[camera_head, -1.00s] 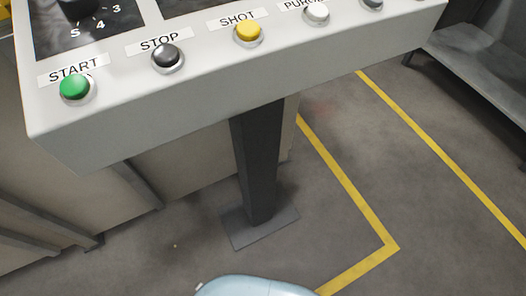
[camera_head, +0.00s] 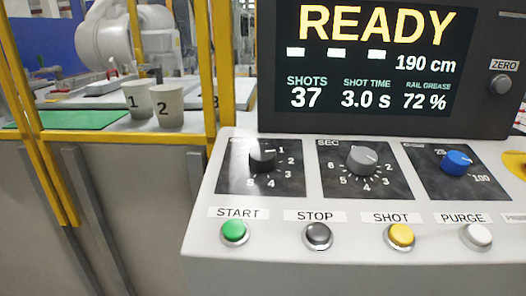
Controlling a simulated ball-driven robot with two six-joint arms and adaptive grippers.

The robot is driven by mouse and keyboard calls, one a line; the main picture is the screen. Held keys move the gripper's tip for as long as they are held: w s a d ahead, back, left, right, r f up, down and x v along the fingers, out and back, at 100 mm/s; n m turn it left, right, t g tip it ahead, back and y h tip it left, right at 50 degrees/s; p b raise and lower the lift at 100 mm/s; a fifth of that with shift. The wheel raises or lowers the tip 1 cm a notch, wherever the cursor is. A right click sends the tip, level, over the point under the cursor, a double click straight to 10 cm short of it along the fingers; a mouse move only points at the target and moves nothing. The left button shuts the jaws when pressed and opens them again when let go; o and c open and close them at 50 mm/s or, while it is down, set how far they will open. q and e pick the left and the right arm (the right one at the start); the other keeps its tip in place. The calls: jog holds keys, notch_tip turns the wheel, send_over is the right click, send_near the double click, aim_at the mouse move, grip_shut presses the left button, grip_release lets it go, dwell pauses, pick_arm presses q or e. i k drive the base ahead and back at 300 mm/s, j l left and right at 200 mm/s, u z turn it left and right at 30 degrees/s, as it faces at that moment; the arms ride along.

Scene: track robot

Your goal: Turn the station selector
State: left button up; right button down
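The control panel (camera_head: 290,205) is light grey with a row of three dials. The leftmost dial, a black knob (camera_head: 262,160) on a dark plate numbered 1 to 5, looks like the station selector; its heading is too blurred to read. Its pointer seems turned toward the upper right, near 1, but I cannot tell exactly. Beside it are a grey SEC knob (camera_head: 362,160) and a blue knob (camera_head: 456,163) with 100 on its scale. Neither of my grippers shows in the head view, and nothing touches the knobs.
Below the dials are green START (camera_head: 234,232), dark STOP (camera_head: 318,235), yellow SHOT (camera_head: 400,235) and white PURGE (camera_head: 478,236) buttons. A READY screen (camera_head: 378,60) stands behind. At left are yellow posts (camera_head: 219,75), cups 1 (camera_head: 138,100) and 2 (camera_head: 168,105), and a white robot arm (camera_head: 105,32).

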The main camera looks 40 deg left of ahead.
aim_at(262, 157)
jog(key=u, duration=0.5)
jog(key=k+l+u, duration=0.1)
jog(key=u, duration=0.35)
jog(key=k+l+u, duration=0.1)
jog(key=u, duration=0.35)
jog(key=k+l+u, duration=0.15)
jog(key=u, duration=0.3)
jog(key=k+l+u, duration=0.1)
jog(key=u, duration=0.35)
jog(key=k+j, duration=0.05)
